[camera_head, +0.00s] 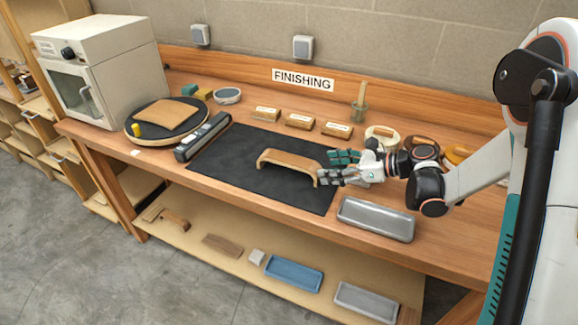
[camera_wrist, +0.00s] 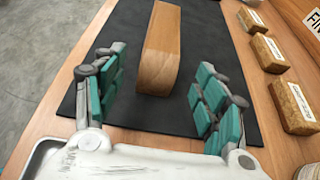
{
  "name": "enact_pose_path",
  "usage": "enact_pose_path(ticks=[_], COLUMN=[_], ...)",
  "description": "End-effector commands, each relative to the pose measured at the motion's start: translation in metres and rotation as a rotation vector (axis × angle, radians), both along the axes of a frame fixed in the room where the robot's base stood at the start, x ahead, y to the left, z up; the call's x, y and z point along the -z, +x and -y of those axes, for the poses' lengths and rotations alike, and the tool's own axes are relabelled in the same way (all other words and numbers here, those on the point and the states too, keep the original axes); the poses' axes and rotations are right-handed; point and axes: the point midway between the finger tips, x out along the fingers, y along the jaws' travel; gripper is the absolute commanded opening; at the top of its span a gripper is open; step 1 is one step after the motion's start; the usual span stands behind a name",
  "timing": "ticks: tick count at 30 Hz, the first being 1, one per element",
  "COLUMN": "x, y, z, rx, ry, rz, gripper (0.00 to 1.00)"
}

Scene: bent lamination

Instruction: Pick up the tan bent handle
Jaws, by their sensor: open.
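The tan bent handle (camera_head: 285,161) stands on the black mat (camera_head: 245,180) on the workbench, an arched wooden strip with its ends turned down. My gripper (camera_head: 338,166) is just to the right of the handle's right end, with its teal-padded fingers apart. In the wrist view the handle (camera_wrist: 160,55) lies ahead, its near end in line with the gap between the open fingers of my gripper (camera_wrist: 160,105). Nothing is between the pads. Contact with the handle is not visible.
A grey metal tray (camera_head: 376,219) sits at the bench's front, right of the mat. Several labelled wooden blocks (camera_head: 300,121) stand behind the mat.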

Motion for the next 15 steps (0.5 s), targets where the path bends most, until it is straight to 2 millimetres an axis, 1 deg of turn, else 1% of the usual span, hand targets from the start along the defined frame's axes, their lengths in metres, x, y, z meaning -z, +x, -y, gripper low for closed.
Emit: enact_pose_path(ticks=[1,3,11,15], x=[0.004,0.006,0.011,0.019], y=[0.002,0.004,0.009,0.015], z=[-0.007,-0.012,-0.024,-0.042], rx=[-0.003,0.000,-0.001,-0.003], ry=[0.000,0.000,-0.001,-0.001], rz=[0.001,0.001,0.000,0.001], gripper=[0.65,0.65,0.65,0.65])
